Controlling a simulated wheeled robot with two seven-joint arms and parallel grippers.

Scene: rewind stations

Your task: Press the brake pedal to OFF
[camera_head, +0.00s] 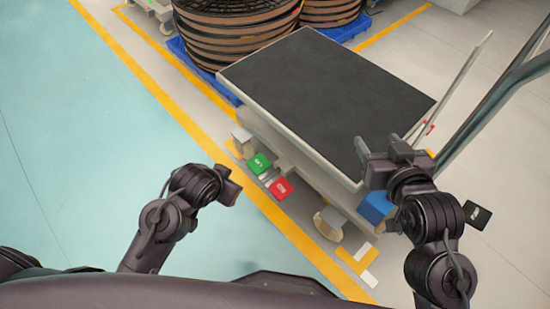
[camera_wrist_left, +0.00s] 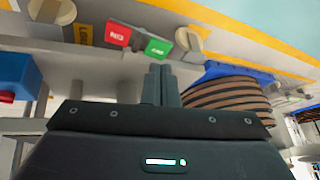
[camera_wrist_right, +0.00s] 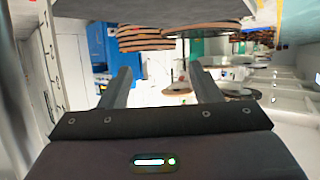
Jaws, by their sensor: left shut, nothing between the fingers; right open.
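A green pedal (camera_head: 259,163) and a red pedal (camera_head: 281,188) sit side by side low on the near side of a cart (camera_head: 300,140). Each has a white label too small to read. The left wrist view also shows the red pedal (camera_wrist_left: 118,35) and the green pedal (camera_wrist_left: 157,47). My left gripper (camera_head: 233,187) is a little left of the pedals, apart from them. Its shut, empty fingers (camera_wrist_left: 160,70) appear just below the green pedal in the left wrist view. My right gripper (camera_head: 382,143) is open and empty by the cart's right end.
The cart has a black top (camera_head: 330,90), a blue box (camera_head: 375,207) at its right end and casters (camera_head: 329,223) below. Large reels (camera_head: 235,30) on blue pallets stand behind. A yellow line (camera_head: 150,75) runs along the floor. The teal floor at left is clear.

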